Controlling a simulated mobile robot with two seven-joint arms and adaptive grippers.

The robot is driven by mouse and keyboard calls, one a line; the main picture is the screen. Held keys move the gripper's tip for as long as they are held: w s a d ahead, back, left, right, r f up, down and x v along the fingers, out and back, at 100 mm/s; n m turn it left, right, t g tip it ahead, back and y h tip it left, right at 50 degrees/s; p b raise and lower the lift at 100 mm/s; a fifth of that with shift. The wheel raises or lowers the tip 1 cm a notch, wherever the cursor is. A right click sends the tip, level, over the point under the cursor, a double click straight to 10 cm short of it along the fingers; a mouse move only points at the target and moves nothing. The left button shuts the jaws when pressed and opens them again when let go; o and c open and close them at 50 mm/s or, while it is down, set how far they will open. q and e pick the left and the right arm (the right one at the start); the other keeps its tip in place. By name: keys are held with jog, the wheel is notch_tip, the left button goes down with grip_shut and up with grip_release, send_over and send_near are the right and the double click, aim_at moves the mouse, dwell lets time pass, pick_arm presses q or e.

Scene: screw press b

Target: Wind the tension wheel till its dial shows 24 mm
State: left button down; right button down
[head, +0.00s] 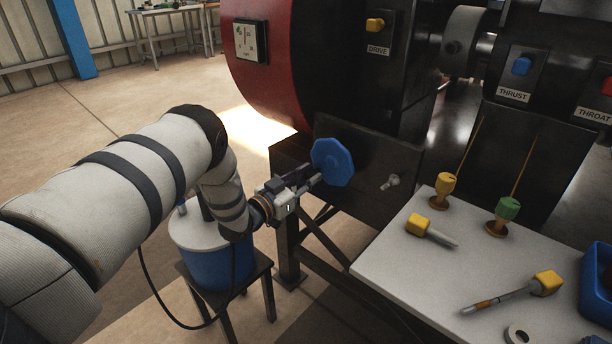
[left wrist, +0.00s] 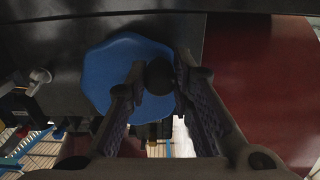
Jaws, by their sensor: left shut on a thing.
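The blue tension wheel (head: 333,162) is a lobed disc on the dark side of the press. My left gripper (head: 312,182) reaches it from the left and is shut on the wheel's dark round knob. In the left wrist view the blue wheel (left wrist: 110,75) fills the upper middle, and the two fingers of the left gripper (left wrist: 155,85) close around the knob (left wrist: 160,76). A square white dial (head: 251,42) with green and red marks sits on the red drum; its reading is too small to tell. My right gripper is not in view.
A pale table (head: 430,275) at the right bears yellow- and green-headed tools and a blue bin (head: 597,285). A grey handle (head: 390,182) sticks out right of the wheel. A blue-and-white drum (head: 205,262) on a stool (head: 262,268) stands below my left arm.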

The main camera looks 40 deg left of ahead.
pick_arm(q)
jog(key=shift+d+f+n, duration=0.1)
jog(key=shift+f+n, duration=0.05)
jog(key=shift+n, duration=0.15)
dwell(0.4)
jog(key=c, duration=1.4)
grip_release()
jog(key=s, duration=1.2)
jog(key=shift+a, duration=0.45)
